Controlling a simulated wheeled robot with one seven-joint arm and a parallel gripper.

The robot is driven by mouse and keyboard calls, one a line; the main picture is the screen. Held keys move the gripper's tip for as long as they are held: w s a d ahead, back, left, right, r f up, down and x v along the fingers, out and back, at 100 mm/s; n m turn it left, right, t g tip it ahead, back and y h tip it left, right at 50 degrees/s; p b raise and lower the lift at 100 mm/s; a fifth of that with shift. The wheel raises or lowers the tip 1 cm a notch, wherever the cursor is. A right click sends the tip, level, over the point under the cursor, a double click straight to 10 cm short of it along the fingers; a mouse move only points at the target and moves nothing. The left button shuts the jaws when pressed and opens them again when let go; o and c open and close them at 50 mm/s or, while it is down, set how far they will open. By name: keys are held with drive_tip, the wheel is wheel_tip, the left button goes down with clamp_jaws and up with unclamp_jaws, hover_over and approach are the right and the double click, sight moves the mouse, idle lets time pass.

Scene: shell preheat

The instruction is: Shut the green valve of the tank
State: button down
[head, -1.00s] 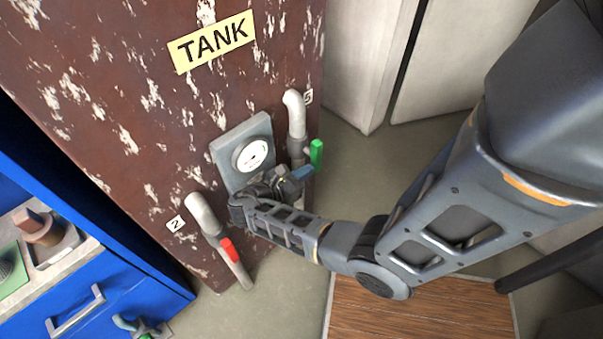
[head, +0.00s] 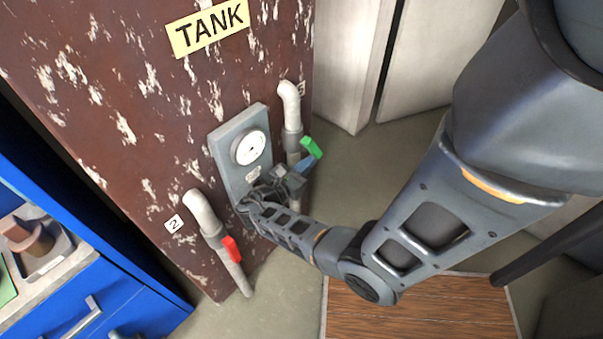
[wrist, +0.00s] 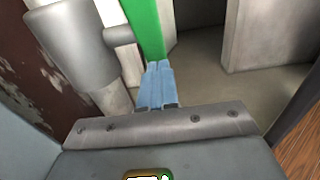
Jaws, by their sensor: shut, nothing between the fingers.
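The brown, paint-flaked tank (head: 110,110) stands at the left in the head view, with a yellow TANK label. The green valve handle (head: 311,148) is on the right-hand pipe (head: 291,112) and sits tilted, slanting down to the right. My gripper (head: 307,162) has blue fingers, pressed together and empty, just below the handle. In the wrist view the shut fingers (wrist: 157,82) reach up to the lower end of the green handle (wrist: 146,25); they look to be touching it, though a small gap cannot be ruled out. The grey valve body (wrist: 75,45) is beside them.
A red-handled valve (head: 231,248) is on the left pipe, near a tag marked 2. A gauge (head: 248,148) on a grey plate is between the pipes, close to my wrist. Blue drawers (head: 60,300) stand at lower left. Open floor lies right of the tank.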

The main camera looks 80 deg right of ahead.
sight(319, 155)
drive_tip(key=shift+s+d+f+g+h+b, duration=0.1)
drive_tip(key=shift+s+d+g+h+b, duration=0.5)
drive_tip(key=shift+b, duration=0.6)
drive_tip(key=shift+s+d+r+g+h+b, duration=0.1)
drive_tip(key=shift+s+d+g+h+b, duration=0.2)
drive_tip(key=shift+d+h+b, duration=0.7)
drive_tip(key=shift+s+d+f+g+h+b, duration=0.1)
drive_tip(key=shift+s+d+g+h+b, duration=0.35)
drive_tip(key=shift+b, duration=0.95)
drive_tip(key=shift+s+d, duration=0.15)
drive_tip(key=shift+d, duration=0.05)
